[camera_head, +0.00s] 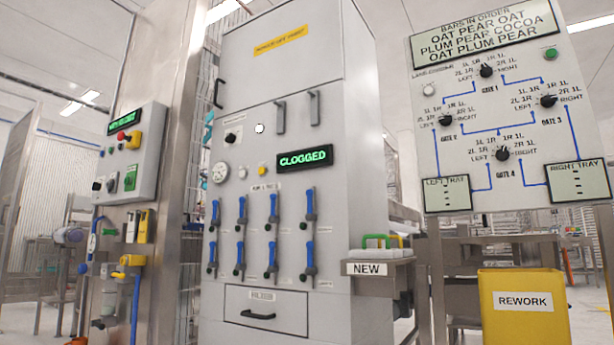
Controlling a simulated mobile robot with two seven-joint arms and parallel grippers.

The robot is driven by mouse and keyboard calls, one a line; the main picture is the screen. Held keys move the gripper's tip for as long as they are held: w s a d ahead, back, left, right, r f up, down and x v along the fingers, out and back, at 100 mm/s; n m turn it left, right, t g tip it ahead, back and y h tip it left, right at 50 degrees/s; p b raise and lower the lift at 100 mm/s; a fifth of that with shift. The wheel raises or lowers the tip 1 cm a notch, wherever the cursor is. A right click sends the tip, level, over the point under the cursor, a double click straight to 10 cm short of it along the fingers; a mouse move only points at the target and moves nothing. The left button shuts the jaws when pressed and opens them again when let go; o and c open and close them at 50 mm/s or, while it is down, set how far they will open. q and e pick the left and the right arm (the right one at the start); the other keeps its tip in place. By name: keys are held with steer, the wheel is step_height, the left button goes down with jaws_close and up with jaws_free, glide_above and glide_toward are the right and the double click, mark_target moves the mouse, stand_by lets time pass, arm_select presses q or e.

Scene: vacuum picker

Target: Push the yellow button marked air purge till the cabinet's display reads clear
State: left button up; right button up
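The grey cabinet (250,222) stands in the middle of the head view. Its display (304,158) reads CLOGGED in green letters. A small yellow button (262,171) sits on the cabinet front, left of the display and a little below it. Its label is too small to read. A small pale button (242,172) is just left of it, and a round gauge (220,172) is further left. Neither of my grippers shows in this view.
Several blue-handled valves (310,204) are below the display, above a drawer (264,312). A shelf marked NEW (372,269) juts out at right. A yellow REWORK bin (523,310) and a gate panel (480,120) are further right. A control box (132,155) is at left.

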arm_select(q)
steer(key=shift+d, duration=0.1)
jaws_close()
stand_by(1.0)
